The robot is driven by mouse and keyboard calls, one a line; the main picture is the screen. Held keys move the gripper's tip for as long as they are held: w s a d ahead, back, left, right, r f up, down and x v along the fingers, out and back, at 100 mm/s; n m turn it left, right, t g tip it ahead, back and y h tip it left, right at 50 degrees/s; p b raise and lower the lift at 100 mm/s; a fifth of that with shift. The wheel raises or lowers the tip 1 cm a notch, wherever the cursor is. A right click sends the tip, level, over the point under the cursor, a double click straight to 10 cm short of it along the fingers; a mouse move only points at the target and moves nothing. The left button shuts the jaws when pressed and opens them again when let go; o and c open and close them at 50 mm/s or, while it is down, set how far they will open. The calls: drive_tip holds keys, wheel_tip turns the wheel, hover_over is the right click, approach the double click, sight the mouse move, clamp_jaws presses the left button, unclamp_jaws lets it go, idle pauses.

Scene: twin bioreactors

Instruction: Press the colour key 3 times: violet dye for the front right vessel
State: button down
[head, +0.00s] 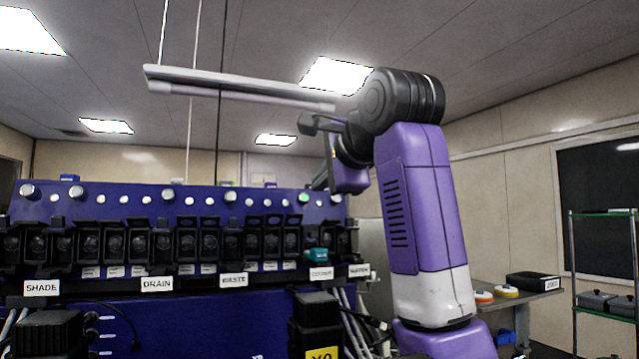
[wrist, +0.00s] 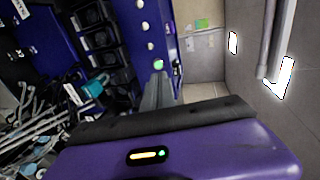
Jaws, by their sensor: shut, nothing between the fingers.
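A blue panel (head: 150,205) carries a row of black key housings. One teal key (head: 317,254) stands out near its right end, above a label that seems to read COLOUR (head: 321,273). The teal part also shows in the wrist view (wrist: 95,88), to the left of my fingers. A green lamp (head: 303,197) glows on the panel above it; it shows in the wrist view (wrist: 158,64) just beyond my fingertips. My gripper (head: 319,180) is shut and empty, at the panel's upper right, above the teal key and apart from it. I cannot make out the front right vessel.
Other labels read SHADE (head: 41,288), DRAIN (head: 157,283) and WASTE (head: 234,280). Loose tubes and cables hang below the panel's right end. A pale horizontal bar (head: 235,85) hangs above. A side bench (head: 520,296) and a shelf rack (head: 605,270) stand at right.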

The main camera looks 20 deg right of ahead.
sight(303, 196)
drive_tip(key=shift+a, duration=0.1)
drive_tip(key=x, duration=0.3)
drive_tip(key=shift+a, duration=0.15)
drive_tip(key=shift+w+f, duration=0.15)
drive_tip(key=shift+w, duration=0.5)
drive_tip(key=shift+x, duration=0.95)
idle(0.4)
drive_tip(key=shift+w, duration=0.45)
drive_tip(key=shift+s+b, duration=0.65)
drive_tip(key=shift+s, duration=0.75)
